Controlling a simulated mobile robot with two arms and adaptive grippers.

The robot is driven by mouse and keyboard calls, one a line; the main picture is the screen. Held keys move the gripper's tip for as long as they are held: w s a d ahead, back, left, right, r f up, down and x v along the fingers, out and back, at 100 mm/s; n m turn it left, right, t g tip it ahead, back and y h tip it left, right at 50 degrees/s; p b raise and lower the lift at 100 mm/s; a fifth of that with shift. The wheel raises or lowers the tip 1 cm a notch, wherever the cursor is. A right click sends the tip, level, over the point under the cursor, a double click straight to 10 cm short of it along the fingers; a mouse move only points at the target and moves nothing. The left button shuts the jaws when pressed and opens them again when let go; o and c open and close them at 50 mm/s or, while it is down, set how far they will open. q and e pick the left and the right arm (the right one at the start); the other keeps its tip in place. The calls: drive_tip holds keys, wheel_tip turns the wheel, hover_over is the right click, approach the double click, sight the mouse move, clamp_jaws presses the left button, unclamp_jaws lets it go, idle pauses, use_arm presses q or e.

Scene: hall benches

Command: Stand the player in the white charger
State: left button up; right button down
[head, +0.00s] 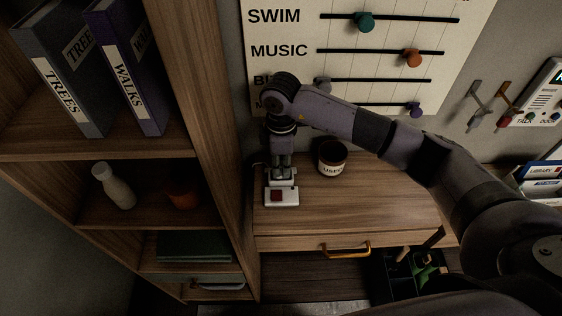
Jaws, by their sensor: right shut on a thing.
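The white charger (290,200) sits on the wooden desktop near its left end, with a dark red square on its front part. My right gripper (283,174) points down at the charger's back part. It is shut on the player (285,182), a small pale thing mostly hidden between and behind the fingers. The player is right at the charger, but I cannot tell whether it is seated in it or just above it. My left gripper is not in view.
A dark labelled jar (332,157) stands right of the gripper. A tall wooden shelf (205,130) with binders, a pale bottle (113,187) and an orange pot (184,197) borders the left. A slider board (300,35) hangs behind. The desktop's front right is clear.

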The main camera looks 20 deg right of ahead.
sight(281, 162)
drive_tip(key=c, duration=1.5)
unclamp_jaws()
drive_tip(key=shift+f, duration=0.1)
drive_tip(key=shift+r, duration=0.3)
drive_tip(key=shift+w+r, duration=0.1)
drive_tip(key=shift+r, duration=0.3)
drive_tip(key=shift+r+b, duration=1.2)
drive_tip(key=shift+r, duration=4.3)
